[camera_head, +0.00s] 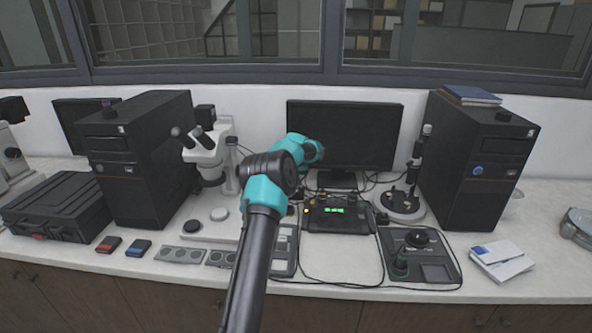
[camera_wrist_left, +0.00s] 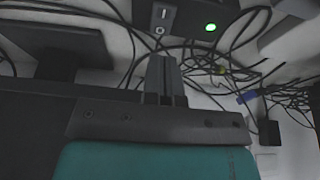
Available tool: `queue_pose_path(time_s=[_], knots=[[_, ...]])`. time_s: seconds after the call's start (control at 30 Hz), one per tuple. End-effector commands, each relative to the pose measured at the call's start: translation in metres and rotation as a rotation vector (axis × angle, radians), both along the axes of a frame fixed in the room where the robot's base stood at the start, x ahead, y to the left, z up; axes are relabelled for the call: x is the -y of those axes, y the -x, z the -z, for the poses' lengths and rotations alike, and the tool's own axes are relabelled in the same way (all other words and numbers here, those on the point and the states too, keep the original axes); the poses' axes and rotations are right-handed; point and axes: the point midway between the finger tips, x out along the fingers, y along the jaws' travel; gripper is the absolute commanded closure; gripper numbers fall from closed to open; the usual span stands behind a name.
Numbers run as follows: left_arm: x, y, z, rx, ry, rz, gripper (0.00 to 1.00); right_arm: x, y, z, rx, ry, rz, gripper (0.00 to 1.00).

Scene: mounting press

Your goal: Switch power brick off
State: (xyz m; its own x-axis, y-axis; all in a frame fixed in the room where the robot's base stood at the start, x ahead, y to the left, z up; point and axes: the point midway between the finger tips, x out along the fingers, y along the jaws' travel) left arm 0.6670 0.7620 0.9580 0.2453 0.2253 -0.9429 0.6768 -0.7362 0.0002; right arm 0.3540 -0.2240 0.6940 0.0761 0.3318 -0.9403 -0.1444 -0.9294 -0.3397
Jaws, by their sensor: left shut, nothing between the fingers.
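In the left wrist view a black box, seemingly the power brick (camera_wrist_left: 188,14), lies at the top edge, partly cut off. It carries a lit green light and a small pale-marked part that looks like a switch (camera_wrist_left: 163,13). My left gripper (camera_wrist_left: 165,62) is shut and empty, its fingertips just below the box's near edge in the picture. I cannot tell whether they touch it. In the head view my left arm reaches toward the monitor and hides its gripper. I cannot make out the brick there. My right gripper is not in view.
Many loose black cables (camera_wrist_left: 225,62) run beside the box. The monitor (camera_head: 350,130) stands at the back. A console with a green display (camera_head: 338,218) sits before it. Black towers (camera_head: 135,165) (camera_head: 470,165) flank the area, with a microscope (camera_head: 207,155) at left.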

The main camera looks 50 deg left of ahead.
Motion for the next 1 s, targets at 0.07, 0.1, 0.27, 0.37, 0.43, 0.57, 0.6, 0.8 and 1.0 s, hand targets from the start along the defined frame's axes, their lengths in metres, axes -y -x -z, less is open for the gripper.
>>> queue_pose_path(time_s=[0.07, 0.1, 0.27, 0.37, 0.43, 0.57, 0.6, 0.8, 1.0], knots=[[0.000, -0.001, 0.014, -0.002, 0.002, 0.001, 1.00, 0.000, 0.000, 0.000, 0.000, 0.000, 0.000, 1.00], [-0.001, -0.001, 0.019, -0.001, 0.000, 0.001, 1.00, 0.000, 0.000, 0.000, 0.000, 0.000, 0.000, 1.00], [-0.002, -0.003, 0.033, -0.001, 0.000, 0.001, 1.00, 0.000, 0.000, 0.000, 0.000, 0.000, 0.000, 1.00], [-0.002, -0.003, 0.036, 0.001, -0.001, 0.001, 1.00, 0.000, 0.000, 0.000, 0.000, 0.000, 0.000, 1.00], [-0.002, -0.003, 0.036, 0.001, -0.001, 0.001, 1.00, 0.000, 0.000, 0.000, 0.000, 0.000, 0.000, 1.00], [-0.002, -0.003, 0.036, 0.001, -0.001, 0.001, 1.00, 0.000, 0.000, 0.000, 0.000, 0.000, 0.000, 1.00], [-0.002, -0.003, 0.036, 0.001, -0.001, 0.001, 1.00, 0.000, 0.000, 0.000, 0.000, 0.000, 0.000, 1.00], [-0.005, -0.005, 0.044, -0.001, 0.001, 0.000, 1.00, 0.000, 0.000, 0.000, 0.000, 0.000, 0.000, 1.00], [-0.007, -0.008, 0.048, -0.002, 0.002, 0.000, 1.00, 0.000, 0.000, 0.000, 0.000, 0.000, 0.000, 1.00]])
